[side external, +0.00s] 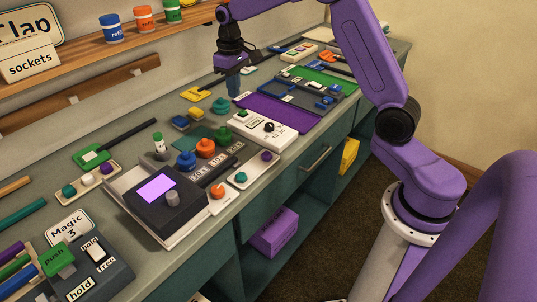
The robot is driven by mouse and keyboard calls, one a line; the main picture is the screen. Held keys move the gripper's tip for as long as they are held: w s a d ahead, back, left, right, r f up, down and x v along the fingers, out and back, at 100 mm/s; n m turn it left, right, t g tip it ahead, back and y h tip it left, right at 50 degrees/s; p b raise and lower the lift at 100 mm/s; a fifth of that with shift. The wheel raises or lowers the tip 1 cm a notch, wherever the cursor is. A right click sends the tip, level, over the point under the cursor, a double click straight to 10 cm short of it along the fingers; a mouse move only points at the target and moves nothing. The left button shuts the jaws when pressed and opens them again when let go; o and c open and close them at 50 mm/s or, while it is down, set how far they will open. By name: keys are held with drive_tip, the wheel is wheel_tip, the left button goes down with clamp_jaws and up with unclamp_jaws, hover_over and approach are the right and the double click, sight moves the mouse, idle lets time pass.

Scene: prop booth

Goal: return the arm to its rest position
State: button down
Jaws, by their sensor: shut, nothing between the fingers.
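My gripper (233,84) hangs at the end of my purple arm in the side external view. It points down above the back half of the bench, near the yellow piece and left of the purple mat. Its fingers are shut with nothing between them. It appears to be above the bench top, though the exact gap is hard to tell from this angle.
The bench (205,240) is crowded: a grey box with a lilac screen (157,190), a white switch panel (262,130), a purple mat (285,109) and a green mat (325,80). A wooden shelf (95,58) with small tubs runs along the wall. Open floor lies at the right.

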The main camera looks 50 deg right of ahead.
drive_tip(key=s+a+r+n, duration=0.25)
drive_tip(key=s+a, duration=0.35)
drive_tip(key=s, duration=0.3)
drive_tip(key=s+a+r+n, duration=0.1)
drive_tip(key=s+a+n, duration=0.3)
drive_tip(key=s, duration=0.5)
drive_tip(key=s+d+f+n, duration=0.1)
drive_tip(key=s+n, duration=0.1)
drive_tip(key=s, duration=0.8)
drive_tip(key=s+f+n, duration=0.1)
drive_tip(key=s+n, duration=0.1)
drive_tip(key=s, duration=0.8)
drive_tip(key=shift+s+d+f, duration=0.25)
drive_tip(key=shift+s+d, duration=0.1)
drive_tip(key=shift+d, duration=0.05)
idle(3.8)
